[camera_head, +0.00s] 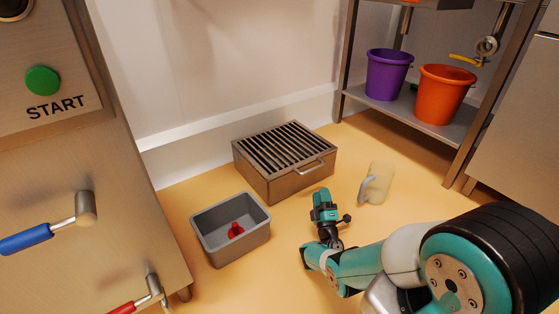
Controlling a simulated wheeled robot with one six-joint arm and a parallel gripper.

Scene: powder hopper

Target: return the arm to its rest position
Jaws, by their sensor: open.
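My arm, teal and grey, reaches in from the lower right in the head view. My gripper (325,206) is at its far end, low over the tan floor, in front of the grated metal box. It looks empty. The fingertips are small and partly hidden by the wrist, so their gap is hard to make out. A translucent beige jug (376,183) stands to the right of my gripper, apart from it.
The grated box (310,178) stands behind. A shelf (418,118) holds a purple bucket (388,75) and an orange bucket (442,95). A cabinet with START button (43,80) and handles is left.

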